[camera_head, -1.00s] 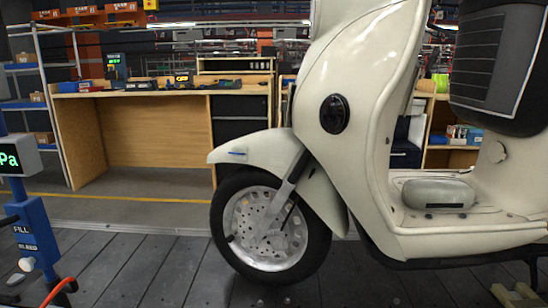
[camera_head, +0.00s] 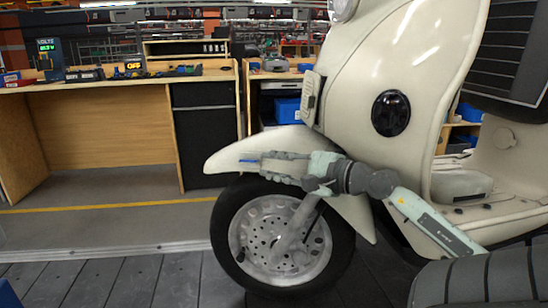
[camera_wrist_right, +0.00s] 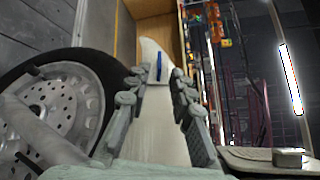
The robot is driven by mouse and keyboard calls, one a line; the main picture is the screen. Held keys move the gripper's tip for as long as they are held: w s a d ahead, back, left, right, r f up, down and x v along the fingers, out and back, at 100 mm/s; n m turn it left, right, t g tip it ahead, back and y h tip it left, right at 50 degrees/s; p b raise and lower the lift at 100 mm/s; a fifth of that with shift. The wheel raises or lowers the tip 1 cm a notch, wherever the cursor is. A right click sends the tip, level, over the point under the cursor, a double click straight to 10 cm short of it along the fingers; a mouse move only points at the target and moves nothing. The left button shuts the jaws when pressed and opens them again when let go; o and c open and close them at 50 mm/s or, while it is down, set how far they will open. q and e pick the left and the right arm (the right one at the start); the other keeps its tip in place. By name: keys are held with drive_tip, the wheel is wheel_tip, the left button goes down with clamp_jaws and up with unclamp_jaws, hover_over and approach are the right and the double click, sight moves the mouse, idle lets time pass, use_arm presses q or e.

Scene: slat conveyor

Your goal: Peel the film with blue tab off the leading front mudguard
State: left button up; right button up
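The cream front mudguard (camera_head: 226,161) sits over the scooter's front wheel, and it also shows in the right wrist view (camera_wrist_right: 154,125). A small blue tab (camera_head: 248,161) lies near its front end; in the right wrist view the blue tab (camera_wrist_right: 159,66) stands out between my fingers. My right gripper (camera_head: 262,166) reaches in from the right, beside the mudguard. Its fingers (camera_wrist_right: 152,86) are spread, one on each side of the mudguard, with a gap around the tab. The clear film itself is hard to make out. My left gripper is not in view.
The front wheel (camera_head: 282,242) stands on the dark slats (camera_head: 110,280) just below my right gripper. The scooter's leg shield (camera_head: 385,50) rises behind my right wrist. A wooden workbench (camera_head: 110,125) stands beyond a yellow floor line, with free floor between.

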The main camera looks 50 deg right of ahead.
sight(254, 160)
drive_tip(key=shift+w+d+n+g+h, duration=0.1)
drive_tip(key=shift+d+n+g+h, duration=0.3)
drive_tip(key=shift+n, duration=0.3)
drive_tip(key=shift+w+a, duration=0.15)
drive_tip(key=shift+w, duration=0.85)
drive_tip(key=w, duration=0.2)
drive_tip(key=w+f, duration=0.1)
drive_tip(key=w, duration=0.1)
drive_tip(key=shift+w+a, duration=0.1)
drive_tip(key=shift+a, duration=0.05)
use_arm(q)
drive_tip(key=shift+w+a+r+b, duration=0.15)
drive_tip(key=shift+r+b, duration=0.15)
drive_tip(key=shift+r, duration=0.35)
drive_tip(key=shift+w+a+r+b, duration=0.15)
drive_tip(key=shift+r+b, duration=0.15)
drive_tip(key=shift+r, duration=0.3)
use_arm(e)
drive_tip(key=shift+w+f, duration=0.2)
drive_tip(key=shift+w, duration=0.95)
drive_tip(key=shift+c, duration=0.6)
